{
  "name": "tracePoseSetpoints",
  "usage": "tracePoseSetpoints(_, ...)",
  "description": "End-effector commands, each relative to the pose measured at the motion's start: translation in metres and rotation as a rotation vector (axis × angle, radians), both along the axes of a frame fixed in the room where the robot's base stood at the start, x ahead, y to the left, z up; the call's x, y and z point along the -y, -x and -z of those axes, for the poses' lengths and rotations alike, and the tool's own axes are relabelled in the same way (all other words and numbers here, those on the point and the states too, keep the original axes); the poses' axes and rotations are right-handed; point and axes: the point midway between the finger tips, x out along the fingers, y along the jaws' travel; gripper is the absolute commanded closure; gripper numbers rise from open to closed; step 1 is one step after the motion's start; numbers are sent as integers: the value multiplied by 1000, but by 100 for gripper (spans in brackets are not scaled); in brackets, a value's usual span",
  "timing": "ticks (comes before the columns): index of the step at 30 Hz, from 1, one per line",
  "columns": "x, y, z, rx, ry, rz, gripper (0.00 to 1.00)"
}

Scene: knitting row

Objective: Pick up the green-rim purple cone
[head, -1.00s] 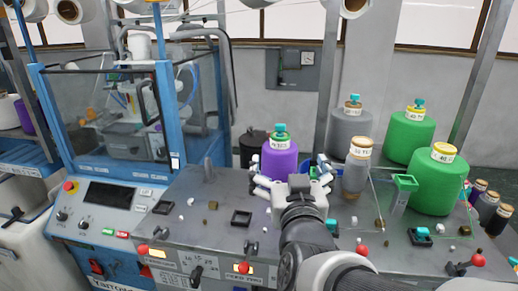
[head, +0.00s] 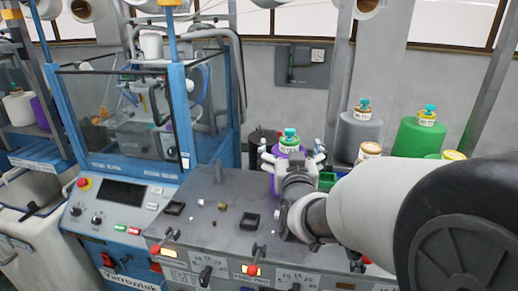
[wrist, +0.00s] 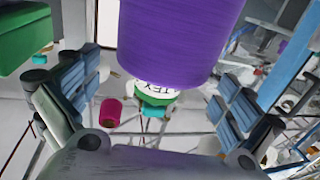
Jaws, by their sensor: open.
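The green-rim purple cone (head: 289,150) stands upright on the grey machine top, with a green rim, white label and teal cap at its top. My gripper (head: 292,158) is open near the upper part of the cone, with a finger on each side. My wrist hides much of the cone's body in the head view. In the wrist view, the cone (wrist: 180,42) fills the upper middle between the spread fingers, its green rim and label pointing down the picture. I cannot tell whether a finger touches it.
A grey cone (head: 360,132) and a green cone (head: 418,138) stand to the right, with more cone tops partly behind my arm. A dark spool (head: 262,147) is behind the purple cone. A blue-framed glass cabinet (head: 110,115) stands left. The panel front carries red knobs.

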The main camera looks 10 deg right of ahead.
Motion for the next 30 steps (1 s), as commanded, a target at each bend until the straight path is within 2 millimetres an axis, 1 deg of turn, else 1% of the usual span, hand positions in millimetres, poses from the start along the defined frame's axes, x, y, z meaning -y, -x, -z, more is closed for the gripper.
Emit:
tracePoseSetpoints(7,0,-2,0,-1,0,-1,1)
tracePoseSetpoints(30,0,-1,0,-1,1,-1,52)
